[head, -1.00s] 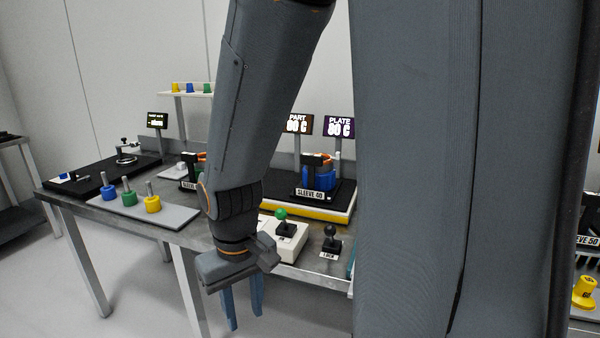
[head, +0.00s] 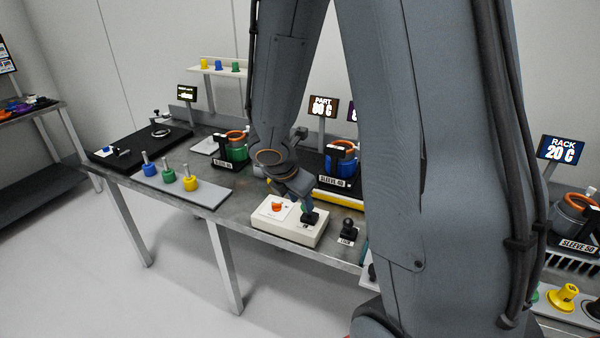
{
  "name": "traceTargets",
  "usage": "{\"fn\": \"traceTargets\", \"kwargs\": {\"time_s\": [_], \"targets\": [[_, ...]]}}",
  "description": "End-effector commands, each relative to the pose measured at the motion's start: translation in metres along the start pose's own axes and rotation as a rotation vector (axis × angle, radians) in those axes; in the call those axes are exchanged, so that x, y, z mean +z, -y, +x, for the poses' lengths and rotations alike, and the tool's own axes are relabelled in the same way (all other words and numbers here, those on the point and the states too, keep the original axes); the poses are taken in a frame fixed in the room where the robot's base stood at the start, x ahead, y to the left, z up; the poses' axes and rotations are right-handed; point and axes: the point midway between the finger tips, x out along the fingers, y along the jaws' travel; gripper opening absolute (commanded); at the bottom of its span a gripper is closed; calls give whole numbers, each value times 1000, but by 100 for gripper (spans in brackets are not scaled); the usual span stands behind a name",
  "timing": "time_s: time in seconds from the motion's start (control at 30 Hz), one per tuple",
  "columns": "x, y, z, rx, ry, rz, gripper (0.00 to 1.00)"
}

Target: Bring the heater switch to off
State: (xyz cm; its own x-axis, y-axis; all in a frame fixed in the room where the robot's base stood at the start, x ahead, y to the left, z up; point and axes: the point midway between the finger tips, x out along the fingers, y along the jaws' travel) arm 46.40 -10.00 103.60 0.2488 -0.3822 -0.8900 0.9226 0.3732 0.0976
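A white control box (head: 284,227) stands at the front edge of the table. It carries an orange knob (head: 277,207) on its left and a small black switch base (head: 310,218) on its right, with a small label too small to read. A bit of green shows just above that base, mostly hidden by my gripper. My gripper (head: 303,204) points down right at this switch, over the right part of the box. Its fingers are too small and covered to tell whether they are open or touch the switch.
A black lever (head: 348,231) stands right of the box. Behind are the blue part labelled sleeve (head: 342,160) and a green part (head: 234,146). A tray (head: 180,190) with blue, green and yellow plugs lies left. My arm hides the table's right part.

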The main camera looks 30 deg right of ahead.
Motion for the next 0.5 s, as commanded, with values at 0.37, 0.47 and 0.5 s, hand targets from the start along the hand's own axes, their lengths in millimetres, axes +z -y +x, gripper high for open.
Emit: {"fn": "traceTargets", "kwargs": {"time_s": [0.37, 0.47, 0.5], "targets": [[13, -18, -7, 45, 35, -297, 32], [13, -18, -1, 45, 35, -295, 32], [13, -19, 2, 45, 35, -294, 32]]}}
